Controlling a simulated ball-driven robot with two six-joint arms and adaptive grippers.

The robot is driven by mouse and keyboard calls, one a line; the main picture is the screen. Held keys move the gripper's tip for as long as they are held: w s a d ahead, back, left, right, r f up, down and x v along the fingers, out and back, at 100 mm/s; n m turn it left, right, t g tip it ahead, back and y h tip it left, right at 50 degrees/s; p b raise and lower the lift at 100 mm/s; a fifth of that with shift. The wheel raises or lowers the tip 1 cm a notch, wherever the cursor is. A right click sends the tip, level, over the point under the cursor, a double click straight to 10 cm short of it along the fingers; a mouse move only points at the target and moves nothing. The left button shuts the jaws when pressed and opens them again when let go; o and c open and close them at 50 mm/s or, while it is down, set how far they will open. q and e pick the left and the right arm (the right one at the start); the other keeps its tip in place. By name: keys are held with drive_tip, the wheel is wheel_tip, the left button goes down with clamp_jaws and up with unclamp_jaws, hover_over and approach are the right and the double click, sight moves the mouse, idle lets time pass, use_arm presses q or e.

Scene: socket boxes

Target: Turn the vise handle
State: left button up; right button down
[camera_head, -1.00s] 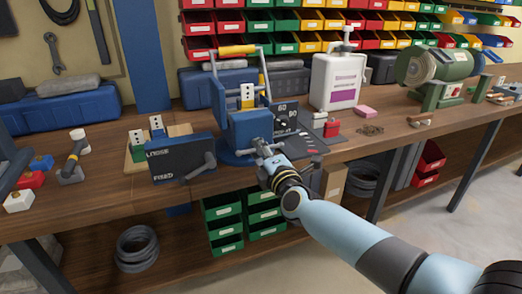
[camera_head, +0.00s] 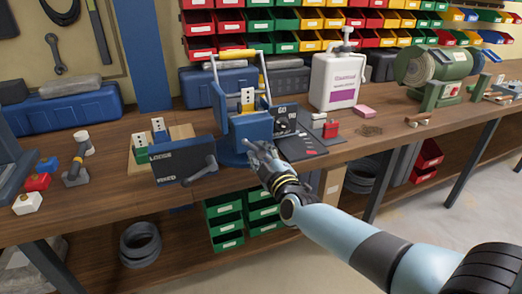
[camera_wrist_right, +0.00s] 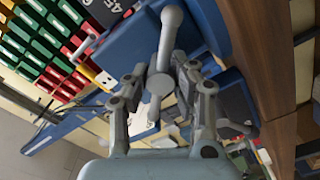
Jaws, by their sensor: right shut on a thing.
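The blue vise (camera_head: 243,128) stands near the front edge of the wooden bench, with a small white block with dark holes (camera_head: 247,96) at its jaws. My right gripper (camera_head: 257,152) is at the front of the vise, low on its near side. In the right wrist view my right gripper (camera_wrist_right: 160,92) is shut on the grey vise handle (camera_wrist_right: 166,45), a bar with rounded ends that runs between the fingers. In the head view the handle is mostly hidden by the gripper. My left gripper is in neither view.
A dark blue box with a grey lever (camera_head: 200,169) stands left of the vise. A dark panel (camera_head: 300,146) lies right of it. A white jug (camera_head: 336,82) and a green grinder (camera_head: 436,70) stand further right. Green bins (camera_head: 226,222) hang below the bench.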

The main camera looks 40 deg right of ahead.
drive_tip(key=m, duration=0.3)
drive_tip(key=shift+s+f+m, duration=0.1)
drive_tip(key=shift+f+m, duration=0.1)
drive_tip(key=shift+m, duration=0.2)
drive_tip(key=m, duration=0.3)
drive_tip(key=shift+f+m, duration=0.1)
drive_tip(key=shift+m, duration=0.2)
drive_tip(key=m, duration=0.3)
drive_tip(key=shift+f+m, duration=0.1)
drive_tip(key=shift+m, duration=0.2)
drive_tip(key=m, duration=0.3)
drive_tip(key=shift+m, duration=0.3)
drive_tip(key=m+b, duration=0.2)
drive_tip(key=m, duration=0.4)
drive_tip(key=shift+f, duration=0.15)
drive_tip(key=m+b, duration=0.1)
drive_tip(key=m, duration=0.5)
drive_tip(key=shift+b, duration=0.3)
drive_tip(key=shift+m, duration=0.4)
